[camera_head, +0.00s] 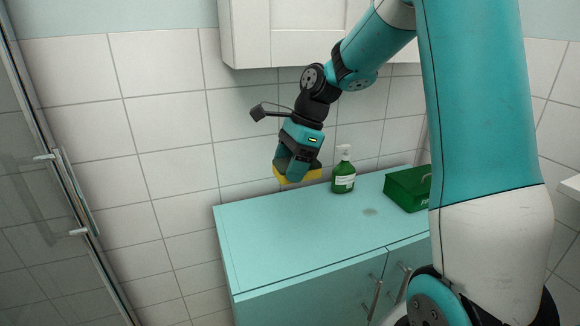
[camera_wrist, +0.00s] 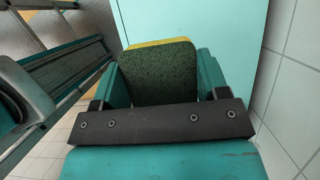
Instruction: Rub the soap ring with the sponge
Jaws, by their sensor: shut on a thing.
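My gripper (camera_head: 297,172) is shut on the sponge (camera_head: 312,175), which shows as a yellow block under the fingers in the head view. In the wrist view the sponge (camera_wrist: 160,75) has a dark green scouring face and a yellow edge, and sits between the two fingers of my gripper (camera_wrist: 158,85). The sponge is held above the left back part of the turquoise counter (camera_head: 290,245). A faint greyish soap ring (camera_head: 370,212) lies on the counter top to the right, in front of the green bottle. The sponge is apart from it.
A green pump bottle (camera_head: 343,172) with a white top stands at the back of the counter. A green box (camera_head: 405,190) with a handle stands at the right. A white wall cabinet (camera_head: 290,35) hangs above. The left front counter top is clear.

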